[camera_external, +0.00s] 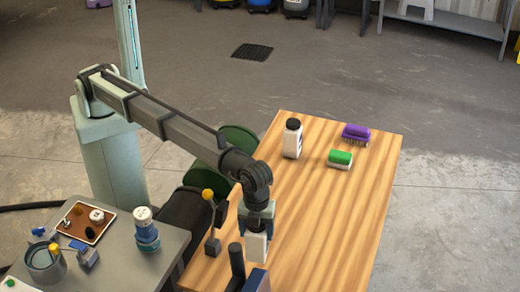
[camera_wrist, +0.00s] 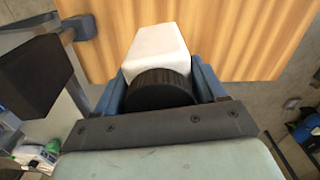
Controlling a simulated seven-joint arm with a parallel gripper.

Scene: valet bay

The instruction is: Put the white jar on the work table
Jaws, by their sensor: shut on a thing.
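My gripper (camera_external: 257,226) is shut on a white jar (camera_external: 256,248) with a black lid. In the wrist view, the white jar (camera_wrist: 160,45) is between the blue fingers of my gripper (camera_wrist: 160,88), its black lid toward the camera and its body pointing away. The wooden work table (camera_external: 335,220) lies under and around it; the table (camera_wrist: 240,35) also fills the top of the wrist view. I cannot tell whether the jar's base touches the table.
A similar white bottle (camera_external: 292,140) with a black cap, a green brush (camera_external: 340,159) and a purple brush (camera_external: 356,133) stand at the table's far end. A yellow-knobbed lever (camera_external: 211,220) stands close left of my gripper. A grey side bench (camera_external: 125,265) holds several items. The table's middle is clear.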

